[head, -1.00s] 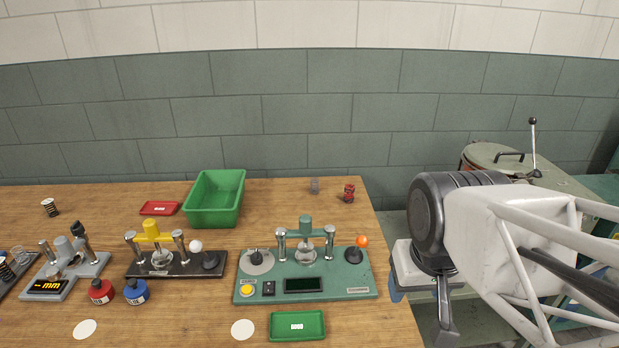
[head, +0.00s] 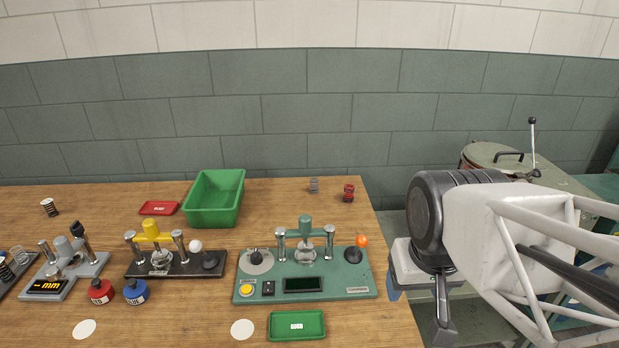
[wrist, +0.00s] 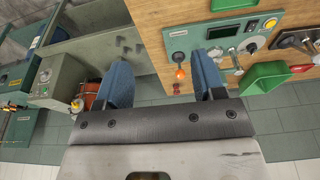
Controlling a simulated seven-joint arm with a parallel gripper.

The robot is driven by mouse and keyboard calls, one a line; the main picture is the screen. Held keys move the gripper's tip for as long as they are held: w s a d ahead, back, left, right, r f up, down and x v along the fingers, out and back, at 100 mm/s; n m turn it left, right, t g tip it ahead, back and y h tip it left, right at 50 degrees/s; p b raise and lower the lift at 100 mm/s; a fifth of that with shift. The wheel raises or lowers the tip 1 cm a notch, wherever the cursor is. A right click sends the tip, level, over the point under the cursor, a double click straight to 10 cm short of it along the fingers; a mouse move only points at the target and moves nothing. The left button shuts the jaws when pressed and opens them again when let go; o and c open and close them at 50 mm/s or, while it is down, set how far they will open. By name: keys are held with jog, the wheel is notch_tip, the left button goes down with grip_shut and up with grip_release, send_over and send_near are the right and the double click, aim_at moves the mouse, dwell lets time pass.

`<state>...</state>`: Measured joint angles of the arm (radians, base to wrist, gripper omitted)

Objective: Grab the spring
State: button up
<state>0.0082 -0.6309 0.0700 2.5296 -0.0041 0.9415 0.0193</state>
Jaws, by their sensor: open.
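A small grey spring (head: 314,185) stands at the back of the wooden table in the head view, left of a small red item (head: 348,193). Other springs stand at the table's left: a dark one with pale bands (head: 49,207) and a silver coil (head: 19,255) at the picture's edge. My gripper (wrist: 160,62) shows two blue fingers spread wide with nothing between them in the wrist view. It is off the table's right side, well away from the grey spring. I cannot make out that spring in the wrist view.
A green coiler machine (head: 305,274) with an orange ball stands at the table's right front. A green bin (head: 214,200), red tray (head: 159,208) and green tray (head: 297,326) are on the table. Another fixture (head: 176,263) stands left. The back right tabletop is largely clear.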

jog(key=w+a+f+m+t+y, duration=0.1)
jog(key=w+a+m+y, duration=0.3)
jog(key=w, duration=0.7)
jog(key=w+a+f+m+y, duration=0.15)
jog(key=w+m, duration=0.35)
jog(key=w, duration=0.6)
jog(key=w+a+m+t+y, duration=0.1)
jog(key=w+a+m+y, duration=0.3)
jog(key=w, duration=0.7)
jog(key=m+t+h, duration=0.1)
jog(key=m+t, duration=0.5)
jog(key=m, duration=1)
send_near(316, 180)
jog(key=shift+a+f, duration=0.1)
jog(key=shift+a, duration=0.25)
jog(key=shift+n, duration=0.3)
jog(key=shift+x, duration=3.4)
jog(key=shift+w, duration=0.1)
jog(key=shift+x, duration=2.5)
